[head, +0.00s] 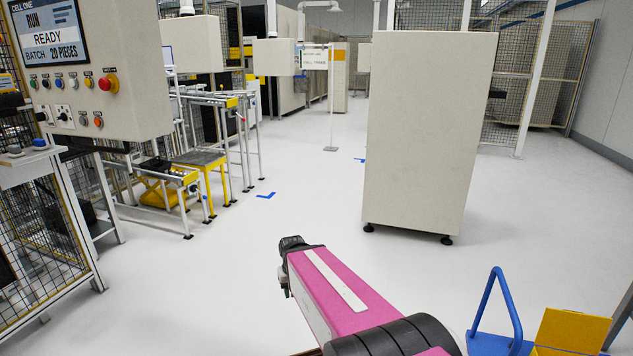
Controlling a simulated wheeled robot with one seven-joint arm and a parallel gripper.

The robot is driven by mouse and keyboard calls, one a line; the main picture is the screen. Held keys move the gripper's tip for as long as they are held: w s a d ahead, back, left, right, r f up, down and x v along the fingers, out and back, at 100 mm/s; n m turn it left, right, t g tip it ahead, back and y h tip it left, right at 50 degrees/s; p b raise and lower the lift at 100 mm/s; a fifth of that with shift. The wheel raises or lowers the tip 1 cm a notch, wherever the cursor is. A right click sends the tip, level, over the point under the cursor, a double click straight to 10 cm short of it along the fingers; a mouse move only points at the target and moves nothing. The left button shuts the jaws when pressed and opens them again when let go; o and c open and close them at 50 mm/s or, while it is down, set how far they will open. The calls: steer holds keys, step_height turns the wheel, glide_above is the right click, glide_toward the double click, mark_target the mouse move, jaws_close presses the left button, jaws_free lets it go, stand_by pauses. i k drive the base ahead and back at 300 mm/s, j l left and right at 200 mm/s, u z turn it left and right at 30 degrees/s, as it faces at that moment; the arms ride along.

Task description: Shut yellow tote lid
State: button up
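A yellow, flat-sided piece (572,330) stands at the bottom right edge of the head view, beside a blue handle. It may be the yellow tote or its raised lid; the frame cuts it off, so I cannot tell which. No whole tote shows. My magenta and black arm reaches up from the bottom middle, to the left of the yellow piece and apart from it. My gripper's fingers do not show.
A blue tube handle on a blue platform (492,345) is at the bottom right. A tall beige cabinet (428,130) stands ahead. A control panel (95,75), a fenced cell and roller conveyors (215,110) line the left. The floor between is clear.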

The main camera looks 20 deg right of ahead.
mark_target(576, 331)
steer(key=i+z, duration=0.3)
steer(key=z, duration=0.2)
steer(key=i+z, duration=0.35)
steer(key=z, duration=0.15)
steer(key=i+j+z, duration=0.25)
steer(key=z, duration=0.25)
steer(key=i+j+z, duration=0.25)
steer(key=z, duration=0.2)
steer(key=i+j+z, duration=0.2)
steer(key=z, duration=0.3)
steer(key=i+j+z, duration=0.2)
steer(key=j+z, duration=0.3)
steer(key=i+j+z, duration=0.1)
steer(key=j+z, duration=0.2)
steer(key=z, duration=0.2)
steer(key=j+z, duration=0.9)
steer(key=j, duration=0.25)
steer(key=j+z, duration=0.35)
steer(key=j, duration=0.3)
steer(key=i+u, duration=0.1)
steer(key=i, duration=0.55)
